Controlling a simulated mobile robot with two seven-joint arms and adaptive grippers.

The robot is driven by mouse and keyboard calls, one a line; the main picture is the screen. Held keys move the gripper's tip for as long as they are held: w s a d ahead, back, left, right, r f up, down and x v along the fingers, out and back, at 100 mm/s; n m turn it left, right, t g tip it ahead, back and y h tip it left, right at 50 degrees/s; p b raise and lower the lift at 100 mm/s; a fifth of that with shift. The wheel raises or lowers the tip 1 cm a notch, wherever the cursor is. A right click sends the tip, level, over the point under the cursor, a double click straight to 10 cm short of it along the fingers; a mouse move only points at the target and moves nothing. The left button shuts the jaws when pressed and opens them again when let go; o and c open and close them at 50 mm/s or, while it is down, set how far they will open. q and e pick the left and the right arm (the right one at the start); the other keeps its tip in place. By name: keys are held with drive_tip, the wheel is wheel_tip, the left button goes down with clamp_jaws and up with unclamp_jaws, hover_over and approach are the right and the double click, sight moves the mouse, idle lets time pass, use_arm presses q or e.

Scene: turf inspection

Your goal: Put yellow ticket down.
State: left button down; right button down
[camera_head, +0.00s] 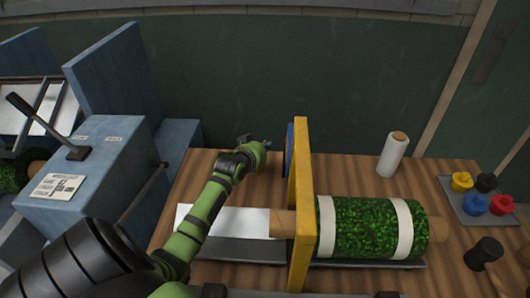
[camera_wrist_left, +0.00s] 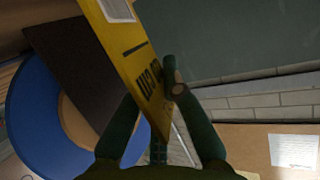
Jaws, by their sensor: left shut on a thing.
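My left gripper (camera_head: 262,146) is above the back of the wooden bench, left of the yellow upright frame (camera_head: 301,190). In the left wrist view, the yellow ticket (camera_wrist_left: 128,55), a flat strip with black lettering, runs from the top edge down between the fingers of my left gripper (camera_wrist_left: 160,125). The gripper is shut on it. The ticket is tilted, and its lower end is between the fingers. I cannot make out the ticket in the head view. My right gripper is not in view.
A green turf roll (camera_head: 365,227) with white bands lies right of the frame. A white sheet (camera_head: 235,221) lies left of it. A white roll (camera_head: 392,154) stands at the back. A tray (camera_head: 464,212) holds coloured knobs. A blue machine (camera_head: 105,160) stands left. The bench's back middle is clear.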

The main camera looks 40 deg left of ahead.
use_arm(q)
drive_tip(key=c, duration=1.4)
unclamp_jaws()
